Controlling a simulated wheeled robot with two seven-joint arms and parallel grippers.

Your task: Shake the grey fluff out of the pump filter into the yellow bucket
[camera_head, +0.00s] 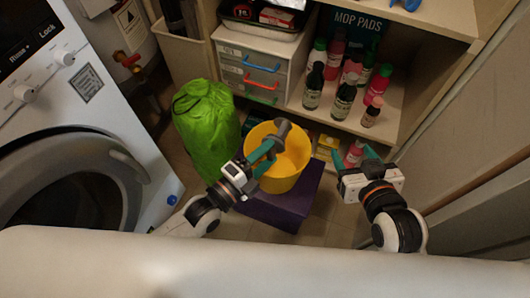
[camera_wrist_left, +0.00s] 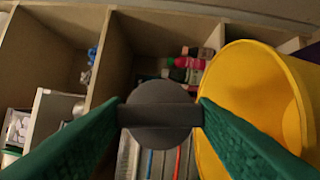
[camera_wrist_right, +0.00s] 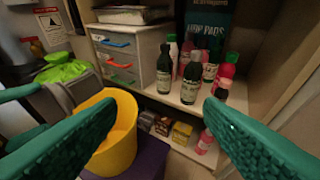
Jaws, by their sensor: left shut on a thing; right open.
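The yellow bucket (camera_head: 287,176) stands on a purple block (camera_head: 285,208) in the middle of the head view. It also shows at the right of the left wrist view (camera_wrist_left: 245,95) and at the left of the right wrist view (camera_wrist_right: 122,140). My left gripper (camera_head: 268,148) is shut on the grey pump filter (camera_head: 281,129) and holds it over the bucket's left rim. In the left wrist view the filter's round grey end (camera_wrist_left: 160,112) sits between both fingers. I cannot make out any fluff. My right gripper (camera_head: 351,156) is open and empty, right of the bucket.
A green bag (camera_head: 207,122) stands left of the bucket, beside the washing machine (camera_head: 70,130). Shelves behind hold a drawer unit (camera_head: 252,72) and several bottles (camera_head: 343,97). A tall panel (camera_head: 475,150) bounds the right side.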

